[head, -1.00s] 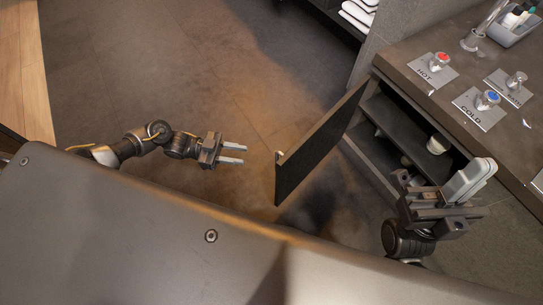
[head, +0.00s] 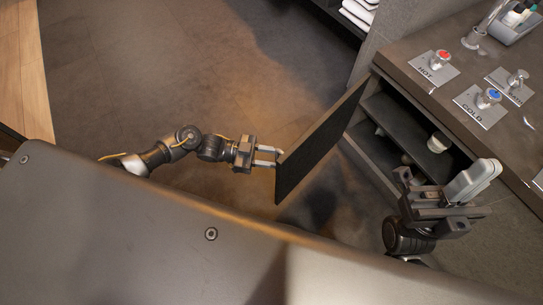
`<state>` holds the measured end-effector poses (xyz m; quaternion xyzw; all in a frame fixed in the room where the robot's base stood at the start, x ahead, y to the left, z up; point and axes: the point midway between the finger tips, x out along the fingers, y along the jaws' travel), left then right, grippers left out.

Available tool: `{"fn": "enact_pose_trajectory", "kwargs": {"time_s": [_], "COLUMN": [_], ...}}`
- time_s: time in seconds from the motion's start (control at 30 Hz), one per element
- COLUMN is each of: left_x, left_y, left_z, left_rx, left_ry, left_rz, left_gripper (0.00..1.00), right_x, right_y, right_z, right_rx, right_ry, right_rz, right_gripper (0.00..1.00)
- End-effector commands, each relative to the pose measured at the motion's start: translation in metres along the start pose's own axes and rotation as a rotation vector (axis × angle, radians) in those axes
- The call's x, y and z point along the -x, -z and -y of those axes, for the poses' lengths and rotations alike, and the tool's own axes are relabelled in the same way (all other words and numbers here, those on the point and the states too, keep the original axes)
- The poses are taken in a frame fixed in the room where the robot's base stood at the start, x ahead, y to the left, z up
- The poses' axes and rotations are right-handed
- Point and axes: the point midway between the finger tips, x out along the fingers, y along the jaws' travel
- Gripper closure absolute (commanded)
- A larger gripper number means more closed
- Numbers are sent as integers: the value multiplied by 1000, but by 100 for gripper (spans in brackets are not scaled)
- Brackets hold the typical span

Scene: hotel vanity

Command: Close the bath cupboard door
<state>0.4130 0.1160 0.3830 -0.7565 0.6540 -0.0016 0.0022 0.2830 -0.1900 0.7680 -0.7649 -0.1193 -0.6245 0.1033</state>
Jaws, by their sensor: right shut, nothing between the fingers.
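The bath cupboard door (head: 318,148) is a dark panel standing wide open, swung out from the cupboard (head: 384,155) under the counter. Its free edge points toward my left gripper. My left gripper (head: 266,156) is open, with its two pale fingers apart and their tips at the door's free edge by a small light fitting. I cannot tell whether they touch it. My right gripper (head: 448,212) is shut and empty, in front of the counter at the lower right, away from the door. Its fingertips are hard to make out.
The counter (head: 470,58) carries the hot tap knob (head: 441,58), the cold tap knob (head: 489,97) and a tray of bottles (head: 515,28). A pale cup (head: 438,143) stands inside the open cupboard. The floor (head: 180,75) left of the door is clear.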

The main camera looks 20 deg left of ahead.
Motion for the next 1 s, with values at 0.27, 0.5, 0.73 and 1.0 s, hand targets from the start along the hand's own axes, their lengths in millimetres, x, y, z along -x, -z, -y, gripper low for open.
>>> {"fn": "enact_pose_trajectory", "kwargs": {"time_s": [0.27,0.5,0.73,1.0], "left_x": [0,0,-1,-22], "left_y": [0,0,1,4], "left_z": [0,0,-2,-20], "left_rx": [0,0,1,7], "left_ry": [0,0,5,67], "left_rz": [0,0,0,-2], "left_gripper": [90,100,100,100], "right_x": [0,0,-1,-11], "right_y": [0,0,-1,-31], "right_z": [0,0,0,12], "right_rx": [1,1,-1,-43], "right_ry": [0,-1,-1,24], "right_rz": [-2,-1,10,256], "right_gripper": [100,100,100,100]}}
